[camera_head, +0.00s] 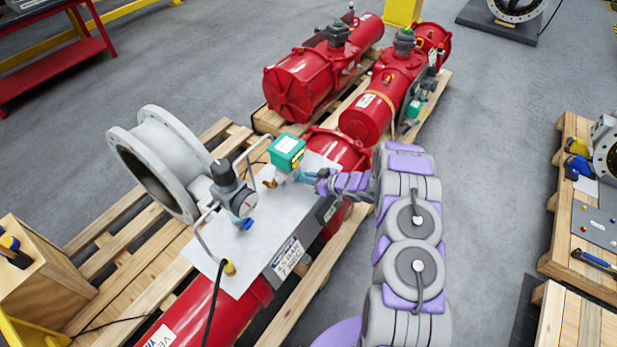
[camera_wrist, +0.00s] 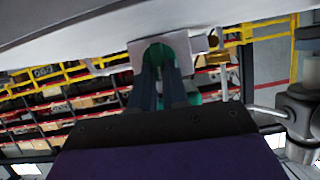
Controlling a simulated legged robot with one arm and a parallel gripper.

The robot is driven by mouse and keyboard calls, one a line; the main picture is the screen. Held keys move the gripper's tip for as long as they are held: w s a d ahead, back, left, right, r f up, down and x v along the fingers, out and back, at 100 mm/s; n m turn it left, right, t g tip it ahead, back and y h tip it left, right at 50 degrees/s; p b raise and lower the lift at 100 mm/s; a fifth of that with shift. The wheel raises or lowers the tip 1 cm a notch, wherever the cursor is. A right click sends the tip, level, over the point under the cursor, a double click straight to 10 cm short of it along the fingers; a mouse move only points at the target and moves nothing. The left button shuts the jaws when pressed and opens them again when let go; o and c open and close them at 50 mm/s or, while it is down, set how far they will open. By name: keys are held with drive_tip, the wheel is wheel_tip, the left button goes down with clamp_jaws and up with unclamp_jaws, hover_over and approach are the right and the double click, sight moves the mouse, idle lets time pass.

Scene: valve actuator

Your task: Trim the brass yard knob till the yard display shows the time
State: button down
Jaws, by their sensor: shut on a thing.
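My gripper (camera_head: 305,177) is at the end of my purple and grey arm, just below a green-topped box (camera_head: 287,147) on the pale panel (camera_head: 245,262). In the wrist view, the dark fingers (camera_wrist: 163,72) are shut on a part at a silver fitting with green in it; the held part is mostly hidden. A small brass-coloured piece (camera_head: 270,183) sits left of the fingers; a brass piece also shows right of them in the wrist view (camera_wrist: 214,58), apart from them. No time reading can be made out on the green-topped box.
A black and grey regulator with a round gauge (camera_head: 243,203) stands left of my gripper, with bent metal tubes around it. A large grey flanged ring (camera_head: 153,165) is behind it. Red actuators (camera_head: 312,85) lie on wooden pallets.

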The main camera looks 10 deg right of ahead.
drive_tip(key=shift+w+d+r+m+g+y+p, duration=0.1)
drive_tip(key=shift+w+d+m+g+y+p, duration=0.15)
drive_tip(key=shift+m+p, duration=0.6)
drive_tip(key=shift+w+d+m+g+y, duration=0.1)
drive_tip(key=shift+m+g+y, duration=0.15)
drive_tip(key=shift+m+y, duration=0.1)
drive_tip(key=m+y+b, duration=0.1)
drive_tip(key=f+m+g+b, duration=0.1)
drive_tip(key=m, duration=0.1)
drive_tip(key=shift+w+d+y+b, duration=0.1)
drive_tip(key=shift+w+y+b, duration=0.05)
drive_tip(key=shift+y+b, duration=0.25)
drive_tip(key=shift+w+d+m+y+b, duration=0.15)
drive_tip(key=shift+m+y+b, duration=0.15)
drive_tip(key=shift+m+b, duration=0.25)
drive_tip(key=shift+r+m, duration=0.1)
drive_tip(key=shift+m, duration=0.15)
drive_tip(key=c, duration=1.4)
unclamp_jaws()
drive_tip(key=shift+o, duration=1.3)
